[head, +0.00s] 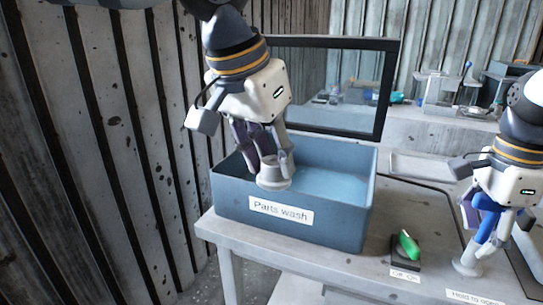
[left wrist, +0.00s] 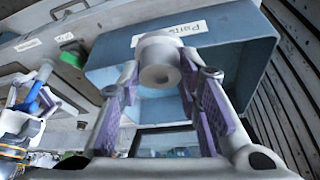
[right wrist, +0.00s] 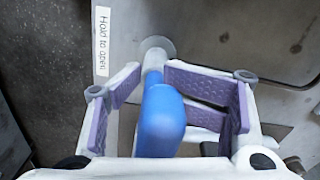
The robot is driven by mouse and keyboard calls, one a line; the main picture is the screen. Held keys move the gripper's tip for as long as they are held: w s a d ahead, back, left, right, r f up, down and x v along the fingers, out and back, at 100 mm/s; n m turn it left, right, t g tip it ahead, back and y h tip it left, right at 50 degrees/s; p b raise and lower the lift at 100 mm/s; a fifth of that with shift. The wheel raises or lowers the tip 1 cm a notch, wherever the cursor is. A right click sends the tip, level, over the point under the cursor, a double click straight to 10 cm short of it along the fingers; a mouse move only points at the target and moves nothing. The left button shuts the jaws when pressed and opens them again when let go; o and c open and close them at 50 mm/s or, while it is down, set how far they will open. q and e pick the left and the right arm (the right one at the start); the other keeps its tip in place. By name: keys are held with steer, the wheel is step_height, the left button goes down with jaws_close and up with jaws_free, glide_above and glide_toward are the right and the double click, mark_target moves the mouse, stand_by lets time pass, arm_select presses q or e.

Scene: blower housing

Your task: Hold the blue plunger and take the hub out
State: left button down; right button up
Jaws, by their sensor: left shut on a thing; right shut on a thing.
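The hub (head: 274,176) is a pale grey round part with a wide flange. My left gripper (head: 266,150) is shut on it at the front rim of the blue "Parts wash" bin (head: 230,203). The blue plunger (head: 487,222) rises from a pale round base beside the "Hold to open" label. My right gripper (right wrist: 170,92) is shut on the plunger (right wrist: 161,122), which shows upright between its fingers.
A green rocker switch (head: 409,245) marked Off/On stands on the bench between the bin and the plunger. A black-framed clear panel (head: 386,90) stands behind the bin. A grey tray (head: 425,168) lies at the back right. A ribbed wall (head: 100,150) borders the left.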

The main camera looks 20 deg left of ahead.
arm_select(q)
steer(key=shift+r, duration=0.1)
arm_select(e)
steer(key=o, duration=1)
steer(key=shift+s, duration=0.2)
arm_select(q)
steer(key=shift+s+r, duration=0.1)
steer(key=shift+s, duration=0.05)
arm_select(e)
steer(key=o, duration=0.4)
steer(key=shift+s, duration=0.1)
steer(key=shift+o, duration=0.2)
steer(key=shift+r, duration=0.2)
steer(key=shift+r, duration=0.45)
step_height(320, 180, up, 11)
steer(key=shift+r, duration=0.2)
